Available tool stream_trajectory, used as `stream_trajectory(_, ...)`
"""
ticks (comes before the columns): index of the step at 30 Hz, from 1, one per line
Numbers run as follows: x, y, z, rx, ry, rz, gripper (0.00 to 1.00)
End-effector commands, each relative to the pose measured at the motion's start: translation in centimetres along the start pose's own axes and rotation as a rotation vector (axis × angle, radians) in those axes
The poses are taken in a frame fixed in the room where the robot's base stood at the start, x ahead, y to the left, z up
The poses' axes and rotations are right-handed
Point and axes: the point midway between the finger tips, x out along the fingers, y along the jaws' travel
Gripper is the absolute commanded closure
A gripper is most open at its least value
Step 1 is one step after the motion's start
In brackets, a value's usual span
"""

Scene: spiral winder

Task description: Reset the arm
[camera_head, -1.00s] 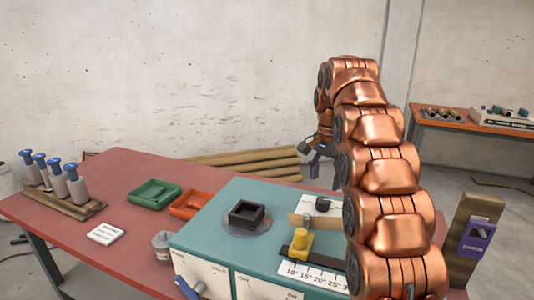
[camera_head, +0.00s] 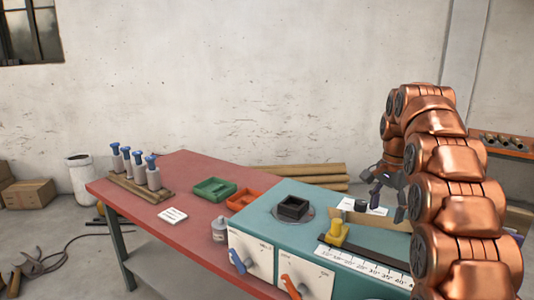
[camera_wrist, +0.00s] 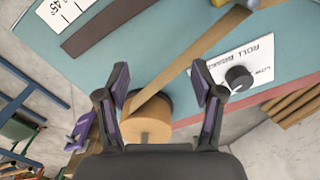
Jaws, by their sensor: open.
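My copper-coloured arm (camera_head: 450,185) rises at the right of the head view and bends over the teal winder table (camera_head: 335,198). My gripper (camera_head: 383,190) hangs at its far end, by the back right of the winder. In the wrist view my gripper (camera_wrist: 163,92) is open, its two dark fingers with purple pads spread apart. A brown roll (camera_wrist: 147,122) with a tan strip (camera_wrist: 190,58) running from it shows between and below the fingertips. I cannot tell the gap between fingers and roll.
On the winder are a black square block (camera_head: 293,207), a yellow clamp (camera_head: 337,233) and a printed scale (camera_head: 365,263). A black knob (camera_wrist: 238,78) is right of the fingers. Green (camera_head: 213,190) and orange (camera_head: 243,200) trays and blue-topped bottles (camera_head: 138,168) stand on the red table.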

Motion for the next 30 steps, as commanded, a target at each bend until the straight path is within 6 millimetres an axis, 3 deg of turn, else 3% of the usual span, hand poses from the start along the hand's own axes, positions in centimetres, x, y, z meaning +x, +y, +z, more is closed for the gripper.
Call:
stream_trajectory(14,-0.9,1.9,4.2,-0.137,-0.011,0.014,0.33)
stream_trajectory(20,-1.3,4.3,7.4,-0.246,-0.023,0.025,0.33)
stream_trajectory(30,-0.4,10.2,14.1,-0.468,-0.054,0.048,0.33)
